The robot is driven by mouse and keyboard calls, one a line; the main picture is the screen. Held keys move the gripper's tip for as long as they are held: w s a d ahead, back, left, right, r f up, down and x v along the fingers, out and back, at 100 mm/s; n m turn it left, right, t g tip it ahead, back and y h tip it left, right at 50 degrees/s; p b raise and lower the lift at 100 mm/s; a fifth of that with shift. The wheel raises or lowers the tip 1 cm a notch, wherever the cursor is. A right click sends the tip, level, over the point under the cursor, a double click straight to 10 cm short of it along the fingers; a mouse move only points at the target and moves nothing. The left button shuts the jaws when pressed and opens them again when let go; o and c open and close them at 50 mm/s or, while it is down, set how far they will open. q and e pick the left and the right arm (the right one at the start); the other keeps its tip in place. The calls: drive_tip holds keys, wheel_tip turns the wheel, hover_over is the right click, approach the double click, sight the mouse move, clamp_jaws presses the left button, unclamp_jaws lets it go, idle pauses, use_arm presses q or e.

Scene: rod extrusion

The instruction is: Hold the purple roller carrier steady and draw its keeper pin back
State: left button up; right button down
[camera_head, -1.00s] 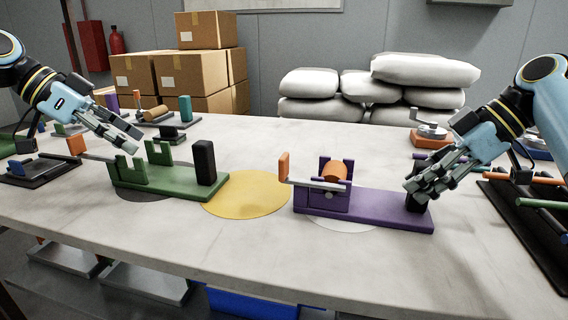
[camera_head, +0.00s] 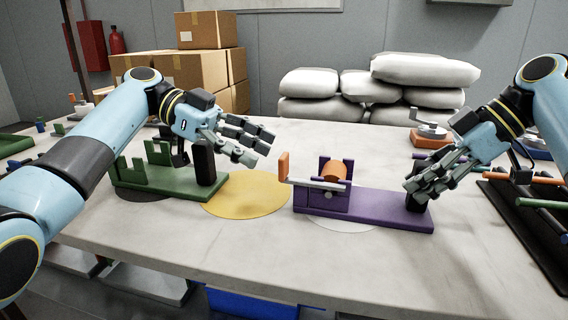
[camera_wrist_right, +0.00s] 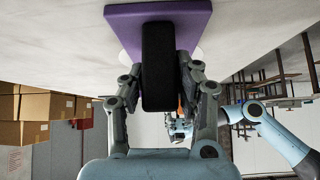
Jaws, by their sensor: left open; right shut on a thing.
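The purple roller carrier (camera_head: 385,209) lies on the table right of centre. An orange roller (camera_head: 335,170) sits between its uprights. Its keeper pin (camera_head: 318,184) is a pale bar across the carrier's front, with an orange handle (camera_head: 283,166) at the left end. My right gripper (camera_head: 412,192) is shut on the black post at the carrier's right end; the post (camera_wrist_right: 158,65) stands between the fingers in the right wrist view, on the purple base (camera_wrist_right: 198,20). My left gripper (camera_head: 260,152) is open and empty, just left of the orange handle and apart from it.
A green carrier (camera_head: 165,184) with a black post (camera_head: 203,160) stands left, partly behind my left arm. A yellow disc (camera_head: 245,203) lies bare between the carriers. A dark rack with coloured rods (camera_head: 520,215) is at the right edge. Boxes and sacks stand behind the table.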

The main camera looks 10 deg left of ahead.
sight(283, 164)
use_arm(q)
drive_tip(key=x, duration=0.6)
clamp_jaws()
idle(0.4)
